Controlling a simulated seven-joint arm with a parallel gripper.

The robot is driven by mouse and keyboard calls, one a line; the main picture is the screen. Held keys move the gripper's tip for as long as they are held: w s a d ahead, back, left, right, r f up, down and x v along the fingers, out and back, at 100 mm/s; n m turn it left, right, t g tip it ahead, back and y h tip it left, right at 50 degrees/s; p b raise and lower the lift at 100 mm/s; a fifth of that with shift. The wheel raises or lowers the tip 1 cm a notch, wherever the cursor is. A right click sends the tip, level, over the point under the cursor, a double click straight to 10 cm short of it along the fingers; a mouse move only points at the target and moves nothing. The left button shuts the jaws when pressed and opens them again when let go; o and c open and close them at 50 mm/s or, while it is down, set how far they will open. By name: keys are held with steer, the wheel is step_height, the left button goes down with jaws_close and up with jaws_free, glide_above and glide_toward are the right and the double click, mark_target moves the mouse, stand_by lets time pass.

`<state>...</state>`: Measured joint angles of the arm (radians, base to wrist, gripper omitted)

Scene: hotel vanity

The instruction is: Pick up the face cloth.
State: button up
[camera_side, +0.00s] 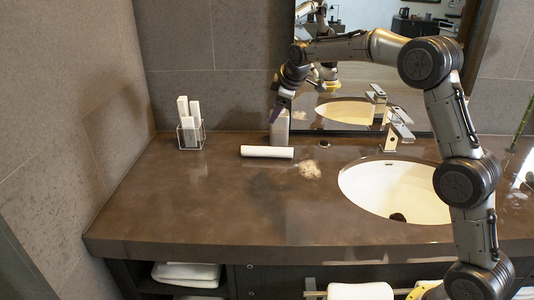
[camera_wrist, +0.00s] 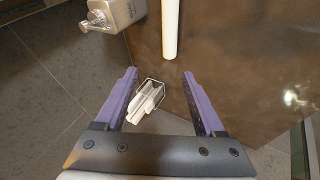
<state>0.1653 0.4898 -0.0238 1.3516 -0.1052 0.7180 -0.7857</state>
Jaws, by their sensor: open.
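The face cloth appears to be the white rolled cloth (camera_side: 267,151) lying on its side on the brown counter, left of the sink. It also shows in the wrist view as a white roll (camera_wrist: 170,28) at the top, cut off by the frame edge. My gripper (camera_side: 276,113) is above the counter, in front of or beside the soap dispenser in the side view. In the wrist view its two purple fingers (camera_wrist: 159,73) are spread wide with nothing held. The roll lies beyond the fingertips, apart from them.
A grey soap dispenser (camera_side: 280,128) stands behind the roll; it also shows in the wrist view (camera_wrist: 115,14). A wire holder (camera_side: 190,135) with white upright items stands at the left. The sink (camera_side: 395,190) and tap (camera_side: 397,130) are to the right. The front-left counter is clear.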

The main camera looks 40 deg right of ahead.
steer(key=g, duration=0.1)
glide_toward(267, 149)
steer(key=x, duration=0.3)
steer(key=shift+w+d+f, duration=0.1)
steer(key=shift+d+f, duration=0.1)
steer(key=shift+f, duration=0.15)
steer(key=shift+x, duration=2.9)
steer(key=c, duration=1)
steer(key=shift+r, duration=0.1)
